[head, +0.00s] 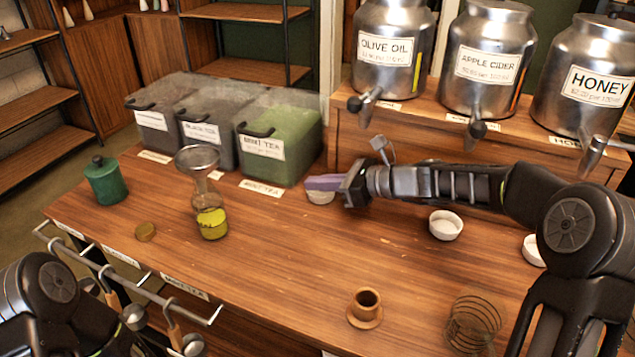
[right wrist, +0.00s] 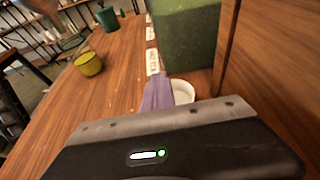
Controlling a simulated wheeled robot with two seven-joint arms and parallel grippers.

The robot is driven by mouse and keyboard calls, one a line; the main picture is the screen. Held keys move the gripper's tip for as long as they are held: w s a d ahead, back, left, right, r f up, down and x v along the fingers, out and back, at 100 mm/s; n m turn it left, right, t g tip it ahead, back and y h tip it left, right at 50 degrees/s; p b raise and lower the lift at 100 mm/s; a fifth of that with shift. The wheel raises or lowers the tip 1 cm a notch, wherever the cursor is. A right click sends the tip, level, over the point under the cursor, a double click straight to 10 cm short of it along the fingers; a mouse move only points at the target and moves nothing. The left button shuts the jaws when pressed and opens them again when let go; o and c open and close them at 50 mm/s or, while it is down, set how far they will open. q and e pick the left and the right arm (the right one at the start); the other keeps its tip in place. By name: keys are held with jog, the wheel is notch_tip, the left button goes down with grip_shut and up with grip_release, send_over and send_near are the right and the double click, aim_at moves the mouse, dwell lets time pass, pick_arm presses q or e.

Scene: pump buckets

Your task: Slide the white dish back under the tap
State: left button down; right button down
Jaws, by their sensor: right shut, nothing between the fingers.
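A small white dish (head: 320,198) stands on the counter below and beside my right gripper's fingers, partly hidden by them. It also shows in the right wrist view (right wrist: 184,90), just right of the purple fingers. My right gripper (head: 312,183) is shut and empty, its purple fingers pointing left; whether they touch the dish I cannot tell. The olive oil jar's tap (head: 367,106) hangs above and to the right of this dish. A second white dish (head: 446,226) and a third (head: 533,250) stand farther right. My left gripper is out of view.
The green mint tea bin (head: 290,135) stands just behind the dish, with the raised wooden shelf (head: 350,140) to its right. A funnel (head: 197,158) over a yellow-green jar (head: 212,224) stands left. A brown cup (head: 365,305) and a wire coil (head: 473,322) are in front. The counter's middle is clear.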

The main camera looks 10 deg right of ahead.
aim_at(358, 211)
jog(key=s+d, duration=0.1)
jog(key=d, duration=0.1)
jog(key=s+d+p, duration=0.1)
jog(key=s+d, duration=0.1)
jog(key=d, duration=0.1)
jog(key=s+d+f, duration=0.1)
jog(key=s+d, duration=0.1)
jog(key=shift+d+p, duration=0.2)
jog(key=shift+p, duration=0.2)
jog(key=shift+s+d+f, duration=0.2)
jog(key=shift+r+p, duration=0.75)
jog(key=shift+p, duration=0.05)
jog(key=shift+w+d, duration=0.1)
jog(key=shift+r, duration=0.15)
jog(key=s+d, duration=0.2)
jog(key=d, duration=0.1)
jog(key=s+d, duration=0.3)
jog(key=d, duration=0.1)
jog(key=s+d, duration=0.2)
jog(key=d, duration=0.1)
jog(key=shift+s+d+r, duration=0.15)
jog(key=shift+s+d, duration=0.1)
jog(key=shift+d, duration=0.1)
